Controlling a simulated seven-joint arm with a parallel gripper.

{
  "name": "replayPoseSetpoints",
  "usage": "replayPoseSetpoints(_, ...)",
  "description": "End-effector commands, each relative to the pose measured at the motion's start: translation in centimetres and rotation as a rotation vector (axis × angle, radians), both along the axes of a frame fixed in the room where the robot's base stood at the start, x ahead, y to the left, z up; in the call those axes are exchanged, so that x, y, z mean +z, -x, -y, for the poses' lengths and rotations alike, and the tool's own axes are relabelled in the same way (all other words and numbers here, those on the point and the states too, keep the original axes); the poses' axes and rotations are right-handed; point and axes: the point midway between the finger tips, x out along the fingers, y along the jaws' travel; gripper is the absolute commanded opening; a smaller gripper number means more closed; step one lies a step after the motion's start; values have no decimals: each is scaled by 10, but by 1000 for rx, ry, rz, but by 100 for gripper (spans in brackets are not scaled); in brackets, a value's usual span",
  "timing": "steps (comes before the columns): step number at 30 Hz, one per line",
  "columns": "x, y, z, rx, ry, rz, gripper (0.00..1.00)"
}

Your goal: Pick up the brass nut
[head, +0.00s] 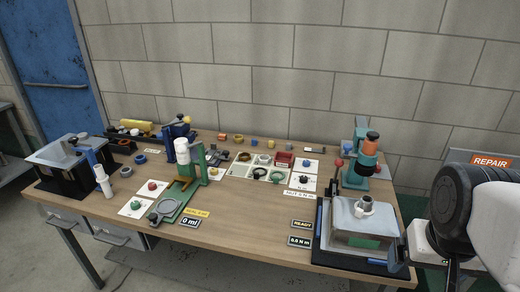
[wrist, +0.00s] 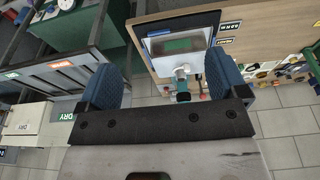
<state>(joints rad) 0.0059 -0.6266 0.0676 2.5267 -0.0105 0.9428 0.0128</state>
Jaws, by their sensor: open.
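Several small brass or yellow pieces stand along the back of the workbench in the head view, one of them a short brass-coloured piece (head: 238,138). A brass-coloured ring (head: 244,157) lies on a white card near the middle. They are too small to tell which is the brass nut. My gripper (wrist: 161,82) shows in the wrist view with its two blue finger pads wide apart. It is open and empty, high up near the bench's right end, well away from the small brass pieces.
The wooden bench (head: 262,228) has a clear front middle. A metal box on a black tray (head: 352,222) and a teal press (head: 360,168) stand at right. A green stand (head: 188,190) is left of centre, a grey-topped black box (head: 72,158) at far left. A block wall stands behind.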

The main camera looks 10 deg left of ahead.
Motion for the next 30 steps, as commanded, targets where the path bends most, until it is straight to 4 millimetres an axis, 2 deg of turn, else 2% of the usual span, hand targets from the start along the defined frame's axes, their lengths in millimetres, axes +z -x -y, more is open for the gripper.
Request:
replayPoseSetpoints(8, 15, -31, -7, 58, 8, -11, 92)
replayPoseSetpoints(18, 42, -100, -24, 184, 26, -31, 92)
replayPoseSetpoints(30, 63, -185, -54, 336, 48, -53, 92)
